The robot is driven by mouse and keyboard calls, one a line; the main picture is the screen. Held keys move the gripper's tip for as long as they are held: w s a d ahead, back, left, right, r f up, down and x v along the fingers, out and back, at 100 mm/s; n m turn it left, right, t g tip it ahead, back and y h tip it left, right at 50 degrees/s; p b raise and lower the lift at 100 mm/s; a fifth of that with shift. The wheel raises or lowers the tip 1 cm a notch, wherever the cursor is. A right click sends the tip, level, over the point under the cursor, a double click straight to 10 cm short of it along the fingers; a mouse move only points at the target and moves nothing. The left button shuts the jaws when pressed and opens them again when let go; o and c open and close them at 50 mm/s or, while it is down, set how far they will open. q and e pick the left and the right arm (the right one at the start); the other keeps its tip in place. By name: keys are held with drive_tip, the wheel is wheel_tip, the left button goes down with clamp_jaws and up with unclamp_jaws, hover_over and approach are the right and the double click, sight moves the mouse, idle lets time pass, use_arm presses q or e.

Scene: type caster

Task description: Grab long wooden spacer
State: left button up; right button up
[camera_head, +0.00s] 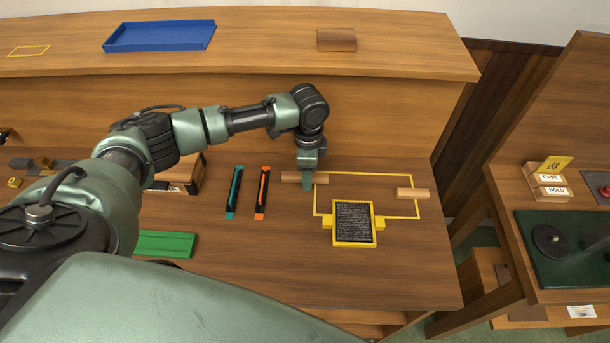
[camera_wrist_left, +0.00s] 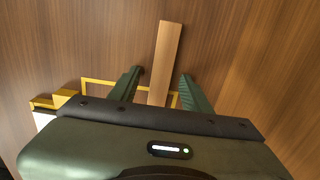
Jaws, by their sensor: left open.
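A long wooden spacer (camera_head: 291,177) lies on the table at the left edge of the yellow outline, partly hidden by my gripper in the head view. In the left wrist view the spacer (camera_wrist_left: 166,62) runs between the two fingers. My left gripper (camera_head: 307,184) points down at it. In the left wrist view the left gripper (camera_wrist_left: 160,82) is open, with a finger on each side of the spacer and gaps visible. A shorter wooden piece (camera_head: 412,194) lies at the right side of the outline. My right gripper is not in view.
A yellow-framed block of type (camera_head: 354,222) stands close in front of the spacer. A teal strip (camera_head: 235,192) and an orange strip (camera_head: 262,192) lie to the left, with a green tray (camera_head: 165,244) nearer. The raised shelf (camera_head: 260,56) rises behind. The table's front right is clear.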

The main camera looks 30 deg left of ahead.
use_arm(q)
drive_tip(key=shift+c, duration=0.3)
clamp_jaws()
